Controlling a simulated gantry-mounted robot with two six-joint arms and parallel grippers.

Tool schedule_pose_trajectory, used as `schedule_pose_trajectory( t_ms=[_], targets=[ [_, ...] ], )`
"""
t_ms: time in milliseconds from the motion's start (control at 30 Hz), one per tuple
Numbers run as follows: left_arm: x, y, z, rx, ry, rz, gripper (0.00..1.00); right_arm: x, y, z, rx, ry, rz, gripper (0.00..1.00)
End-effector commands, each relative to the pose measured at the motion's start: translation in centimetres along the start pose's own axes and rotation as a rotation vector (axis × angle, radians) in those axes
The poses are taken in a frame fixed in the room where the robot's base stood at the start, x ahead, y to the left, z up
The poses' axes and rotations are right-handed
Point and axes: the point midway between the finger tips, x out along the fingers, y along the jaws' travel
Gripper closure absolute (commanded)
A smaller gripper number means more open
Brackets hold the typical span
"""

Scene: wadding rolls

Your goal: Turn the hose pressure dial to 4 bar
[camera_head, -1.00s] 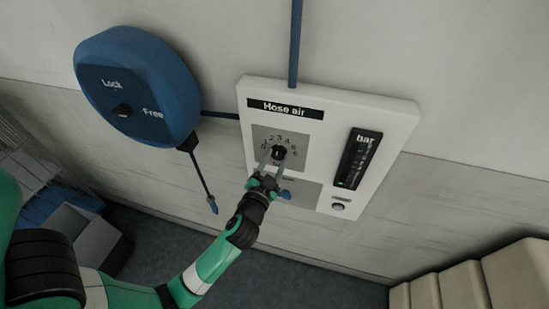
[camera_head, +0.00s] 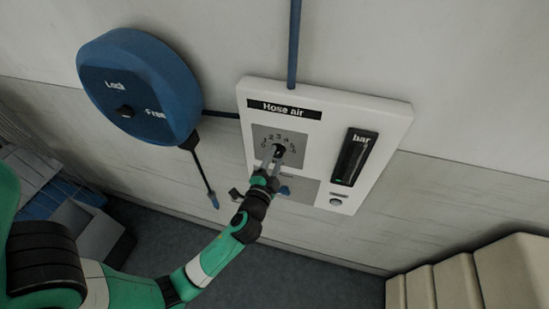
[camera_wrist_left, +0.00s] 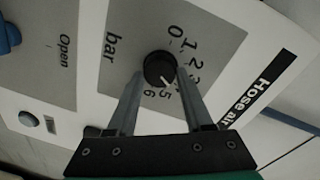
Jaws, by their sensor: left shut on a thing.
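The black pressure dial (camera_head: 278,151) sits on the grey scale plate of the white "Hose air" panel (camera_head: 385,125). In the left wrist view the dial (camera_wrist_left: 159,67) has a white pointer mark toward the lower right, on the side of the 5. The 4 is hidden or unclear beside a finger, so the exact setting cannot be read. My left gripper (camera_head: 272,160) is shut on the dial, one finger on each side; its fingers also show in the left wrist view (camera_wrist_left: 158,85). My right gripper is not in view.
A dark bar gauge (camera_head: 356,156) shows a small green light near its bottom. A round button (camera_head: 336,202) is below it. A blue lever (camera_head: 284,190) is close beside my gripper.

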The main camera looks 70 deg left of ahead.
Motion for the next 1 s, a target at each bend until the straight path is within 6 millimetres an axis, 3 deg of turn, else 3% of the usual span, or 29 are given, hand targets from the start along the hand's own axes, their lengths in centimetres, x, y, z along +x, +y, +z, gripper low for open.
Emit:
schedule_pose_trajectory(
  t_ms=[333,367,500,833,1000],
  targets=[
    [0.0,0.0,0.0,0.001,0.001,0.0,1.0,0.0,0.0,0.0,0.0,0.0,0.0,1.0],
    [0.0,0.0,0.0,0.001,0.001,0.0,0.45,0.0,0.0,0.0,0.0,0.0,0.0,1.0],
    [0.0,0.0,0.0,0.001,0.001,0.0,0.2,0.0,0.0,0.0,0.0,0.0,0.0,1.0],
    [-0.2,0.1,0.0,0.001,0.001,0.0,0.19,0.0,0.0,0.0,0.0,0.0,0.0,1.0],
    [-2.5,0.2,0.0,0.001,0.004,0.003,0.19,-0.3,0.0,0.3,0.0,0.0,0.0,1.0]
  ],
)
